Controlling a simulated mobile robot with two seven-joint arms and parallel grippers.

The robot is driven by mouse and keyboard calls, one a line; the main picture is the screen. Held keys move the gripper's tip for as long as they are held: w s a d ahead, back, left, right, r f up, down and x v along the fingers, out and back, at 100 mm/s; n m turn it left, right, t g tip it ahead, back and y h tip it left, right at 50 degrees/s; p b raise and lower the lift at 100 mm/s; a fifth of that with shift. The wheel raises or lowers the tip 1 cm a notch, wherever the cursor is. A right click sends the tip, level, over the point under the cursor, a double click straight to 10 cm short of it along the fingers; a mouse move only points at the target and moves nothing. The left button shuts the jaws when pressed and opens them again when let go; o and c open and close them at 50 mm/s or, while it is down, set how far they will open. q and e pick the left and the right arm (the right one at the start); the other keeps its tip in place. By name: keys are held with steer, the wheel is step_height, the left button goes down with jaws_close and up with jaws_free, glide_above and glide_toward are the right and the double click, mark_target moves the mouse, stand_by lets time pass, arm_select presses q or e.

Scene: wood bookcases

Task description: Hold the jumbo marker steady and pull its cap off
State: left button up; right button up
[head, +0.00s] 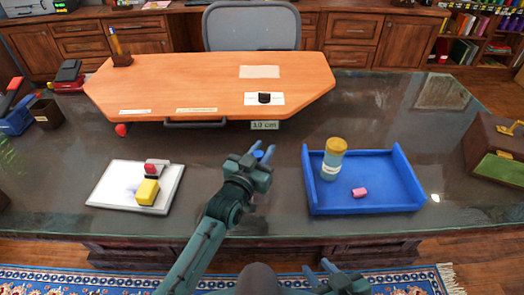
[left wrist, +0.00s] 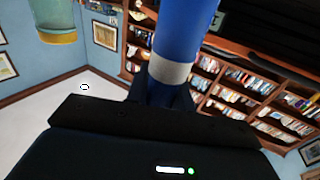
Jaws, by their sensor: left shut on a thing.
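My left gripper (head: 262,154) is over the dark desk, left of the blue tray, and is shut on the jumbo marker (head: 258,155). In the head view only a small blue end of the marker shows between the fingers. In the left wrist view the marker (left wrist: 183,35) is a thick blue cylinder with a pale grey band (left wrist: 172,73); its lower part is hidden by the gripper. I cannot tell for certain which part is the cap. My right gripper (head: 320,268) is low at the front, away from the marker, with its fingers apart and nothing between them.
A blue tray (head: 408,178) holds a yellow-lidded jar (head: 333,160) and a pink eraser (head: 359,192). A white board (head: 108,185) at left bears a yellow block (head: 147,192) and a red-and-grey item. A raised wooden board (head: 210,80) lies behind. Bare desk surrounds my left gripper.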

stand_by(0.4)
arm_select(q)
steer(key=o, duration=1.1)
steer(key=shift+c, duration=0.2)
steer(key=s+a+f, duration=0.1)
steer(key=s+a, duration=0.2)
steer(key=s, duration=0.2)
steer(key=s+a+f+g+y+p, duration=0.1)
steer(key=s+a+f, duration=0.1)
steer(key=s, duration=0.4)
steer(key=s+a+f+n+g+p, duration=0.1)
steer(key=s+a, duration=0.3)
steer(key=s, duration=0.1)
steer(key=shift+s+f+y, duration=0.15)
steer(key=shift+f+y, duration=0.05)
steer(key=shift+y, duration=0.2)
steer(key=s+a+f+n+g+y+p, duration=0.1)
steer(key=s+a+f, duration=0.4)
steer(key=s, duration=0.5)
steer(key=shift+s+a+f+g+y+p, duration=0.2)
steer(key=shift+a+g+y+p, duration=0.4)
steer(key=shift+g, duration=0.8)
arm_select(e)
steer(key=shift+s+d+r+g+h, duration=0.1)
steer(key=shift+s+d+g+h, duration=0.1)
steer(key=shift+d, duration=0.2)
steer(key=shift+s+d+r+g+h, duration=0.1)
steer(key=shift+d+g+h, duration=0.1)
steer(key=shift+d, duration=0.2)
